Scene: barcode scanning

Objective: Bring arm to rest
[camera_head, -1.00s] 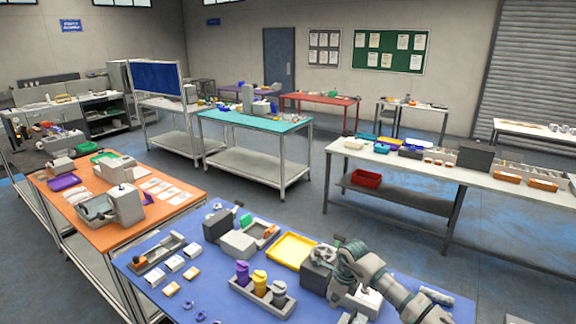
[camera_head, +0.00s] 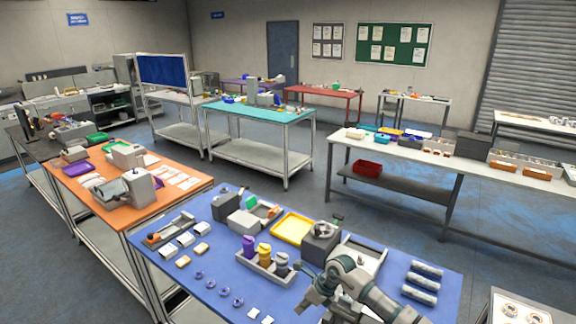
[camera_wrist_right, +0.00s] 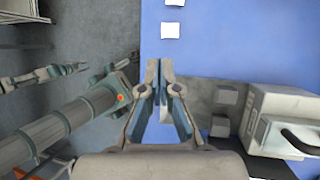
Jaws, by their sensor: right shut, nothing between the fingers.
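My right arm comes in from the bottom right of the head view and bends at the elbow. Its gripper (camera_head: 312,298) hangs low by the near edge of the blue table (camera_head: 215,278). In the right wrist view this gripper (camera_wrist_right: 160,68) is shut and empty, its fingertips above the table's edge beside a white square (camera_wrist_right: 170,30). Another arm, apparently my left, lies over the floor at the left of that view. Its gripper (camera_wrist_right: 45,75) is small there, and I cannot tell whether it is open. The head view does not show it.
A grey tray (camera_head: 252,268) of bottles, a yellow tray (camera_head: 275,230) and a dark grey box (camera_head: 320,242) stand beyond my right gripper. Several grey cylinders (camera_head: 422,283) lie to the right. A white device (camera_wrist_right: 285,120) stands right of the gripper in the wrist view.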

